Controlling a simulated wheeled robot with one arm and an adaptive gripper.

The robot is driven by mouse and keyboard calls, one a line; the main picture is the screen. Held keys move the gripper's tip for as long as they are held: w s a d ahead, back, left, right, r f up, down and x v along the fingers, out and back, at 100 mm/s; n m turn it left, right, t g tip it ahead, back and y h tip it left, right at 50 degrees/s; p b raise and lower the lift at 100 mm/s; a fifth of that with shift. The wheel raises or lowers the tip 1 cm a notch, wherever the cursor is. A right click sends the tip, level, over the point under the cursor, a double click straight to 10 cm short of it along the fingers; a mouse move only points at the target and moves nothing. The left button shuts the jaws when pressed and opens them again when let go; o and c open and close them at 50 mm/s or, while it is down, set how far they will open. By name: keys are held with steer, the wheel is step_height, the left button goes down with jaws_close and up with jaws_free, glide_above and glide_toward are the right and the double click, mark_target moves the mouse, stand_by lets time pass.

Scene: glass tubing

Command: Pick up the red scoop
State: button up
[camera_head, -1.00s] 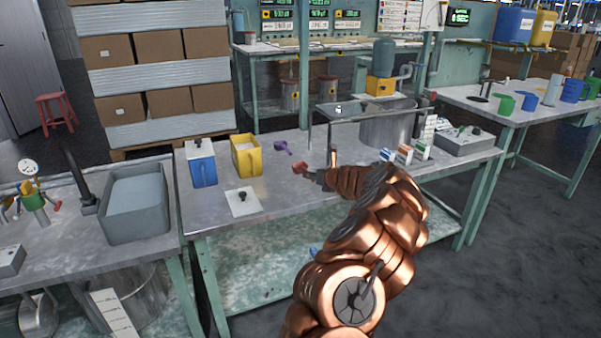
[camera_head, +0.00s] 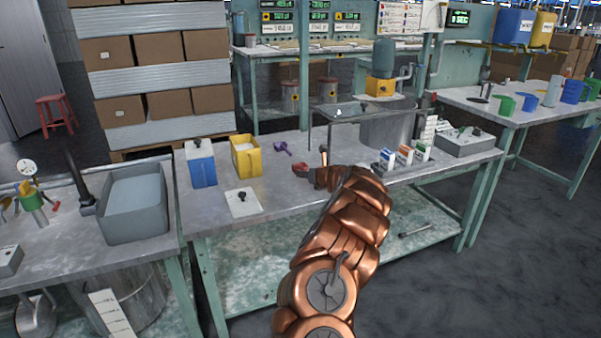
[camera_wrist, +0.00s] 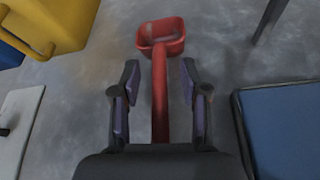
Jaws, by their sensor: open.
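The red scoop (camera_wrist: 161,38) lies on the grey metal table in the wrist view, its bowl toward the top and its handle running down toward my gripper. My gripper (camera_wrist: 159,83) is open, with one dark finger on each side of the handle and a gap on both sides. The near end of the handle is hidden behind the gripper body. In the head view the red scoop (camera_head: 300,168) shows as a small red shape at the tip of my gripper (camera_head: 312,175), partly covered by it.
A yellow container (camera_head: 246,156), a blue container (camera_head: 201,163) and a purple scoop (camera_head: 282,148) stand or lie to the left and behind. A white board with a black knob (camera_head: 243,202) lies front left. Small boxes (camera_head: 405,155) are to the right. A blue panel (camera_wrist: 280,130) is close on the right.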

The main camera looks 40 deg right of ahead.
jaws_close()
stand_by(0.3)
steer(key=shift+r, duration=0.1)
